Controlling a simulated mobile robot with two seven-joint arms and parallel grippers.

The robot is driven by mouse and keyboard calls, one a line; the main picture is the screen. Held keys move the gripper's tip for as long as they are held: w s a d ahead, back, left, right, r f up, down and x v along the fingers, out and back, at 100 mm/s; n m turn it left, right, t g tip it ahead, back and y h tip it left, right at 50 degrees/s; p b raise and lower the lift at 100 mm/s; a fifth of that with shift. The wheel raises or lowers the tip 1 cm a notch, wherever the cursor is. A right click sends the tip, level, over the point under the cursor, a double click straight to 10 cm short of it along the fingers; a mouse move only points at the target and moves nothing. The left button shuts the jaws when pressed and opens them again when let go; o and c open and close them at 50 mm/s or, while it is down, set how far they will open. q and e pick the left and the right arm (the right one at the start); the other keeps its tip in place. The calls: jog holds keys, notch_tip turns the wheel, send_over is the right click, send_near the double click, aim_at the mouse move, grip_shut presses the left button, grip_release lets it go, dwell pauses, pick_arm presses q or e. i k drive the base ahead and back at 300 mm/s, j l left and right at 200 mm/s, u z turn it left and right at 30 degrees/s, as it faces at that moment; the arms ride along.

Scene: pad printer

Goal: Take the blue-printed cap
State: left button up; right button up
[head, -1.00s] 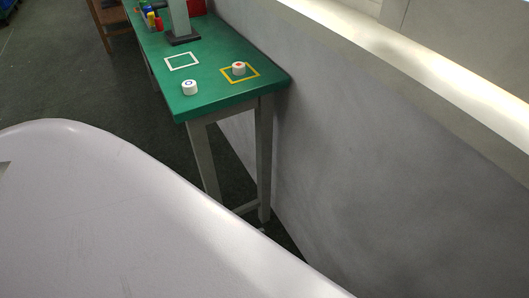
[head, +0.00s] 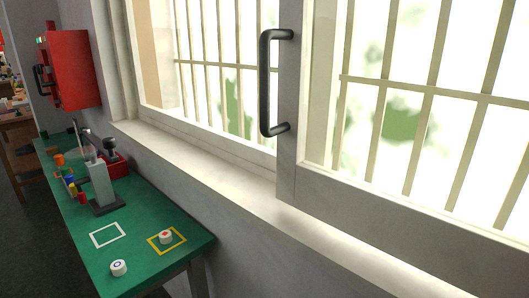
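The cap with a blue ring print (head: 118,268) stands on the green table (head: 136,279) near its front left edge, outside both marked squares. A second white cap with a red print (head: 166,237) stands inside the yellow square outline (head: 151,240). The white square outline (head: 92,235) is empty. The grey pad printer (head: 101,186) stands behind the squares. Neither of my grippers is in the head view.
A red cabinet (head: 73,70) hangs on the wall at the back left. Small coloured items, including a red one (head: 82,198), stand left of the printer. A window with a black handle (head: 266,85) and a pale sill (head: 235,195) runs along the right side.

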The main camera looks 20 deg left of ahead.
aim_at(118, 267)
jog(key=u, duration=1.65)
